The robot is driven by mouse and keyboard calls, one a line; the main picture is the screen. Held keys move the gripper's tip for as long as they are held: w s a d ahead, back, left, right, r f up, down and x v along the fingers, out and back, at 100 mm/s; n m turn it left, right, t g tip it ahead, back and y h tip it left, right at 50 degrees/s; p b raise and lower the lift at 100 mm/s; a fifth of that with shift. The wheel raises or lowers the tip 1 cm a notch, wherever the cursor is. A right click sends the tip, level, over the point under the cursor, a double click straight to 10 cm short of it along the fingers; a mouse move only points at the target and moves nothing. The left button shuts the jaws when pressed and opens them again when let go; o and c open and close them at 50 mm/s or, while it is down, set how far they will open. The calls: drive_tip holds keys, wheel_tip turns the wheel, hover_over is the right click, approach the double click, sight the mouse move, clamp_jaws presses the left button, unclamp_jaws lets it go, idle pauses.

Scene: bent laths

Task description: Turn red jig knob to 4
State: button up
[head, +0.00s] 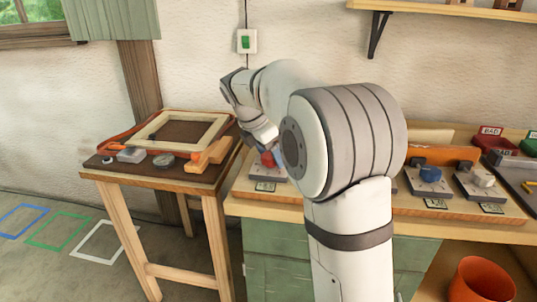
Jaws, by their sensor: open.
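The red jig knob (267,159) shows as a small red patch on its pale jig plate (258,172) at the left end of the workbench. A small label (265,187) sits in front of it, too small to read surely. My arm's large joint hides the right part of this jig, and the knob's setting cannot be read. My arm bends down at the wrist, and my gripper (271,147) is just above the red knob, open. Its fingertips are mostly hidden, so I cannot tell whether they touch the knob or are around it.
A blue-knobbed jig (430,174) and a grey-knobbed jig (483,179) stand farther right on the bench. A side table (190,184) at left carries a wooden frame (188,128). An orange bucket (482,281) is low at right. A shelf (450,10) hangs above.

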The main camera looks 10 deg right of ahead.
drive_tip(key=c, duration=1)
drive_tip(key=shift+r+p, duration=0.15)
drive_tip(key=shift+p, duration=0.3)
